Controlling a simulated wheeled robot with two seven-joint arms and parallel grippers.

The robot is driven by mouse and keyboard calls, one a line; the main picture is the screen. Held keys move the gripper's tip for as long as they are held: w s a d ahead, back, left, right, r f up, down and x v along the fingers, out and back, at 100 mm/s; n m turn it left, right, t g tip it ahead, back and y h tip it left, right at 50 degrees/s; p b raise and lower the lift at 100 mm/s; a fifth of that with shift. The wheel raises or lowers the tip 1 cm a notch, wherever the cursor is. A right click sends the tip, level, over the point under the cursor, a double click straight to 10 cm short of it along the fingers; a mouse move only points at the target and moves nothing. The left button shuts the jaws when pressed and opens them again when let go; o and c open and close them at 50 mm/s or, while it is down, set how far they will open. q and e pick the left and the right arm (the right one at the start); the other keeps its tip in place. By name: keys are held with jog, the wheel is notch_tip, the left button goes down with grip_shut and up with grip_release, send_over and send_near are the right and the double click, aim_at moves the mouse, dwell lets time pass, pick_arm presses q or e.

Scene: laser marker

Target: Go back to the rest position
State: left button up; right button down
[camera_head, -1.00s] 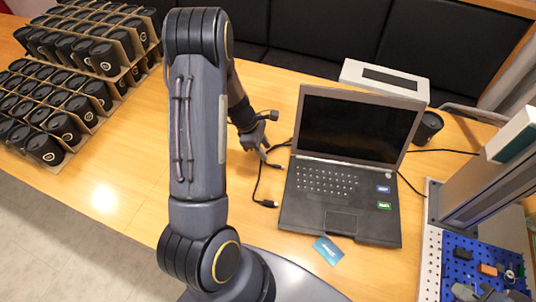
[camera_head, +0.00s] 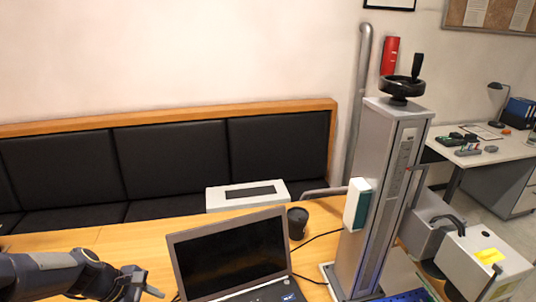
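My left arm (camera_head: 45,275) enters at the lower left of the head view, low over the wooden table. Its gripper (camera_head: 140,284) is near the bottom edge, to the left of the open laptop (camera_head: 230,257) and apart from it. The gripper is small and partly cut off, so its opening is unclear; I see nothing held in it. My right gripper is not in view.
A white box (camera_head: 225,198) and a black cup (camera_head: 298,222) stand behind the laptop. The laser marker column (camera_head: 375,190) with its handwheel (camera_head: 401,88) rises to the right. A black bench (camera_head: 170,158) lines the wall. The table's left part (camera_head: 130,237) is clear.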

pick_arm(q)
jog(key=s+d+r+m+t, duration=0.1)
jog(key=s+d+r+m, duration=0.3)
jog(key=s+m, duration=0.3)
jog(key=s+d+r+m+t+y, duration=0.1)
jog(key=s+d+r+m, duration=0.3)
jog(key=s+r+m, duration=0.3)
jog(key=s+m, duration=0.1)
jog(key=s, duration=0.2)
jog(key=shift+s+r+t, duration=0.15)
jog(key=shift+r+t, duration=0.1)
jog(key=shift+t, duration=0.05)
jog(key=shift+c, duration=0.4)
